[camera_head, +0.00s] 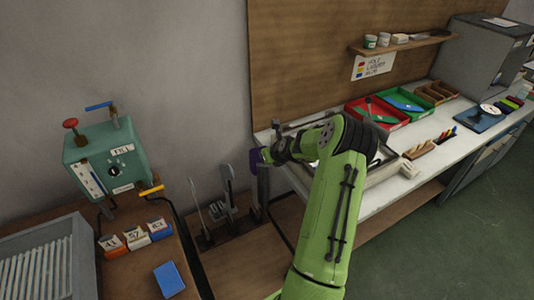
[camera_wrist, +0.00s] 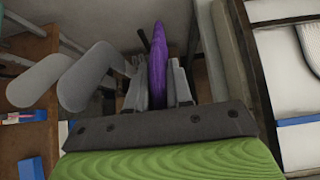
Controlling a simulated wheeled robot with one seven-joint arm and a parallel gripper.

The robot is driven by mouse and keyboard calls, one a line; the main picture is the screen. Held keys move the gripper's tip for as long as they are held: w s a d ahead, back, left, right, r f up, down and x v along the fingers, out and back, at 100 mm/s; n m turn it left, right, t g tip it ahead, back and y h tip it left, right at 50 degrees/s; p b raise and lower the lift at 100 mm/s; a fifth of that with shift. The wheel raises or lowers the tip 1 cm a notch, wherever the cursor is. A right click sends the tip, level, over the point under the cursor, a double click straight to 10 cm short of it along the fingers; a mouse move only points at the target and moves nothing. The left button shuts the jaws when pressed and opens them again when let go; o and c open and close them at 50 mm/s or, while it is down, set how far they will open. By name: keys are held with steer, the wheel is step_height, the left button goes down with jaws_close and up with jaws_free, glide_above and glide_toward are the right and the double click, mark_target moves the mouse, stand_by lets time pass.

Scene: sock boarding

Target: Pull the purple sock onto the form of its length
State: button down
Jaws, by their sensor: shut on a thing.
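The purple sock (camera_head: 255,158) is at the tip of my gripper (camera_head: 265,155) in the head view. In the wrist view the purple sock (camera_wrist: 158,62) stands up between the two grey fingers of my gripper (camera_wrist: 157,88), which is shut on it. Upright grey forms of differing height stand on a low wooden base: a thin one (camera_head: 197,198), one in the middle (camera_head: 228,182) and one (camera_head: 262,188) directly below the sock. Two pale rounded forms (camera_wrist: 92,76) show left of the gripper in the wrist view. I cannot tell how far the sock is over a form.
A green machine (camera_head: 108,158) with a red knob and levers stands left. Below it are small labelled boxes (camera_head: 136,238) and a blue block (camera_head: 168,279). Right, a white bench (camera_head: 400,168) carries red and green trays (camera_head: 377,113). My arm crosses in front of the bench.

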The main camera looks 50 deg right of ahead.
steer(key=shift+f+b, duration=0.75)
steer(key=shift+f, duration=0.55)
steer(key=c, duration=0.9)
jaws_free()
steer(key=shift+c, duration=0.2)
steer(key=shift+r, duration=0.1)
steer(key=p+v, duration=0.1)
steer(key=v, duration=1.4)
steer(key=shift+s+r, duration=0.2)
steer(key=shift+s, duration=0.05)
